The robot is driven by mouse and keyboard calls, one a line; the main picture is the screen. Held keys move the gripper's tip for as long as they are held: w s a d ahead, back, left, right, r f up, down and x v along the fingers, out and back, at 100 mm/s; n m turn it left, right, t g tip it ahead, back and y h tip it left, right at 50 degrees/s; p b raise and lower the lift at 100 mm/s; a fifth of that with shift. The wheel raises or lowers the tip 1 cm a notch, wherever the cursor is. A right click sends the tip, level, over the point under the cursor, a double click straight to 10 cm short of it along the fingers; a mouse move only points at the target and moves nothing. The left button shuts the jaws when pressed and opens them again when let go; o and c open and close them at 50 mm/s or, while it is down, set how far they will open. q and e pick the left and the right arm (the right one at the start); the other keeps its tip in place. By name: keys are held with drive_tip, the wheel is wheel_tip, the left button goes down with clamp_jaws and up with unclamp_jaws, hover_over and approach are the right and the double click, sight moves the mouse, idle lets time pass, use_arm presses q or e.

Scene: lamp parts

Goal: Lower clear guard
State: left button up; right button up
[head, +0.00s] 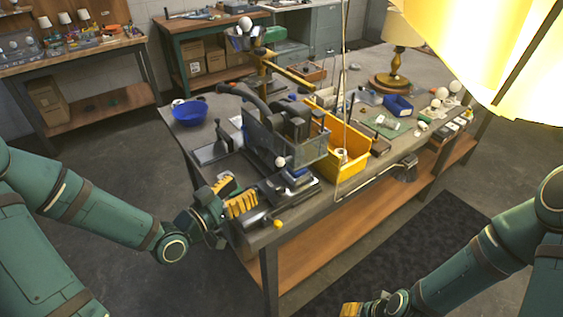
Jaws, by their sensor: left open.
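The clear guard (262,138) is a see-through box-like shield around the dark machine on the near end of the workbench. Whether it is raised or lowered is hard to tell from this angle. My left gripper (234,193), with yellow finger pads, is open and empty at the bench's near left corner. It is below and left of the guard, apart from it. My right gripper (350,309) is at the bottom edge of the view, mostly cut off, far from the guard; its jaws cannot be made out.
The workbench (222,112) carries a blue bowl (189,112), a yellow bin (349,165) right of the machine and a lamp (391,80) farther back. A white ball (280,162) and a yellow knob (277,224) are near the front. A glowing yellow shade (490,45) blocks the upper right.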

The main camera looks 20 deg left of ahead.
sight(277, 165)
use_arm(q)
drive_tip(key=b+x, duration=0.3)
drive_tip(key=x, duration=1)
drive_tip(key=shift+w+d, duration=0.1)
drive_tip(key=shift+w, duration=0.2)
clamp_jaws()
drive_tip(key=shift+f, duration=0.15)
